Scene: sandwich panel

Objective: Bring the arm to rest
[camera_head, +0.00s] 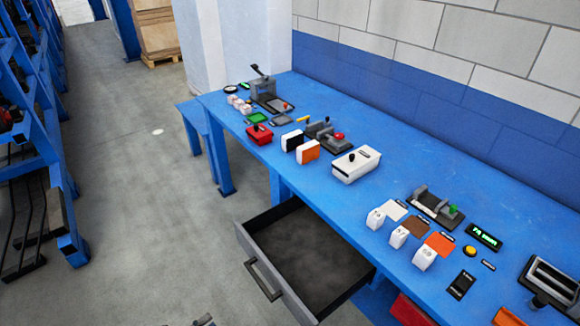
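A small grey tip at the bottom edge, left of the drawer, looks like part of my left gripper (204,321). Most of it is cut off by the frame, so I cannot tell whether it is open or shut. It appears apart from the open drawer (262,277) and over the floor side. My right gripper does not show. No arm is seen touching anything on the blue workbench (350,200).
The drawer is pulled out from the bench and looks empty. On the bench are a white box (356,165), a red box (265,135), white blocks (424,257), a dark fixture (436,208) and a green-lit display (484,237). Blue racks stand left; the floor between is clear.

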